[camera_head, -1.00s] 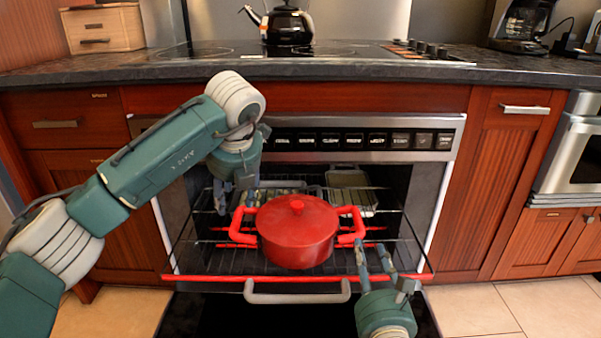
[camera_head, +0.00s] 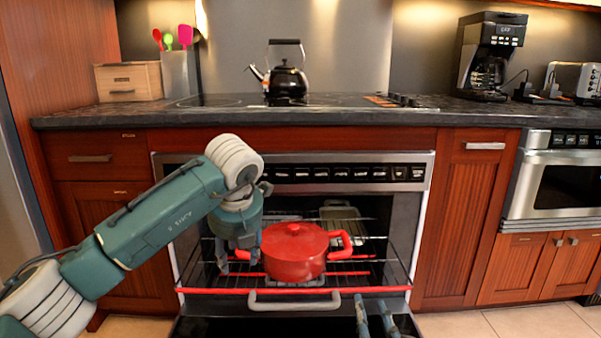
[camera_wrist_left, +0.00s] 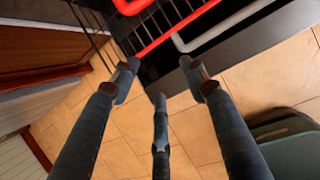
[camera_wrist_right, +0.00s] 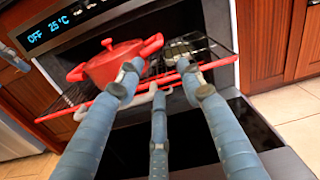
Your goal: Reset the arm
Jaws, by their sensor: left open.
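My left arm comes in from the left, and its open gripper (camera_head: 237,262) points down at the left side of the red lidded pot (camera_head: 293,253). In the left wrist view its fingers (camera_wrist_left: 158,76) are spread with nothing between them, over floor and rack edge. My right gripper (camera_head: 376,318) is low at the bottom edge, in front of the oven. In the right wrist view its fingers (camera_wrist_right: 160,82) are apart and empty, with the pot (camera_wrist_right: 115,65) beyond them. The pot's left handle is mostly hidden behind my left gripper in the head view.
The pot stands on the pulled-out rack (camera_head: 385,258) above the lowered oven door, whose grey handle (camera_head: 294,305) faces me. A kettle (camera_head: 287,82) stands on the cooktop. A coffee maker (camera_head: 490,60) and toaster (camera_head: 573,80) are on the counter at right.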

